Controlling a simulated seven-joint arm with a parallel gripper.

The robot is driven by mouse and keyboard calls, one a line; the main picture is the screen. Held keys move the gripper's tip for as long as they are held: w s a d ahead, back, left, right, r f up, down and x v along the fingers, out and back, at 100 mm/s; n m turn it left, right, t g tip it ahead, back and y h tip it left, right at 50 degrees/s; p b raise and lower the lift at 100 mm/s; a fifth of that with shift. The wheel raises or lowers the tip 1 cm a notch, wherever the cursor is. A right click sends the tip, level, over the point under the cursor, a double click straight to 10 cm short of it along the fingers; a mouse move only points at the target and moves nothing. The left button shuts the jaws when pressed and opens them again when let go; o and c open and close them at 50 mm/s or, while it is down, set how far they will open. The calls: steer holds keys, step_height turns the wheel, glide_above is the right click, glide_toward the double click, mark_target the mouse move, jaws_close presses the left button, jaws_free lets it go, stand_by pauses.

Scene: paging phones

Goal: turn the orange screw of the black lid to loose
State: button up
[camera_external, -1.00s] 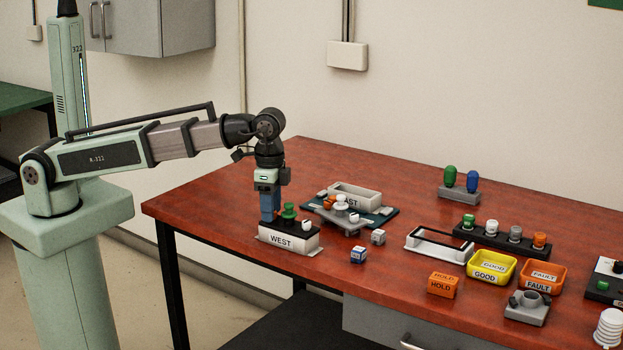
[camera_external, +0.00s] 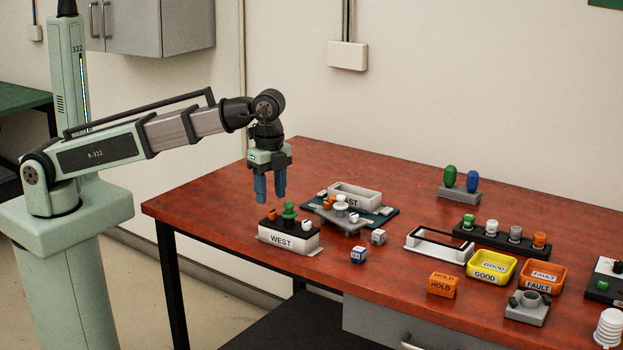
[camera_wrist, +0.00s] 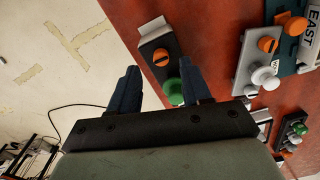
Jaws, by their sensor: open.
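The black lid (camera_external: 291,227) sits on the white WEST box (camera_external: 300,242) near the table's left front edge. It carries an orange screw (camera_external: 272,214) at its left, a green knob (camera_external: 289,210) in the middle and a white screw (camera_external: 306,223) at its right. My gripper (camera_external: 270,198) is open and empty above the orange screw, apart from it. In the wrist view the black lid (camera_wrist: 150,43) and the slotted orange screw (camera_wrist: 160,57) show beyond the fingers. The green knob (camera_wrist: 174,91) is partly hidden by the right finger; the white screw is hidden there.
A grey lid (camera_external: 340,222) with orange and white screws lies right of the box, in front of the EAST box (camera_external: 354,196). Two small cubes, one of them blue and white (camera_external: 358,254), lie to the right. Trays stand further right. The table's back left is clear.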

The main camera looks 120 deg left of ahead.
mark_target(272, 211)
step_height(272, 211, up, 9)
steer(key=w+d+f+m, duration=0.1)
steer(key=w+d+f, duration=0.1)
steer(key=d+f, duration=0.5)
steer(key=w+d+f, duration=0.1)
steer(key=d+f, duration=0.2)
steer(key=f, duration=0.8)
steer(key=s+d+f+g, duration=0.1)
steer(key=s+d+f, duration=0.2)
steer(key=f, duration=0.7)
steer(key=s+d+f+n+g, duration=0.1)
steer(key=s+d+f, duration=0.3)
steer(key=f, duration=0.6)
steer(key=shift+f+h, duration=0.15)
steer(key=shift+h, duration=0.25)
steer(key=shift+n, duration=0.3)
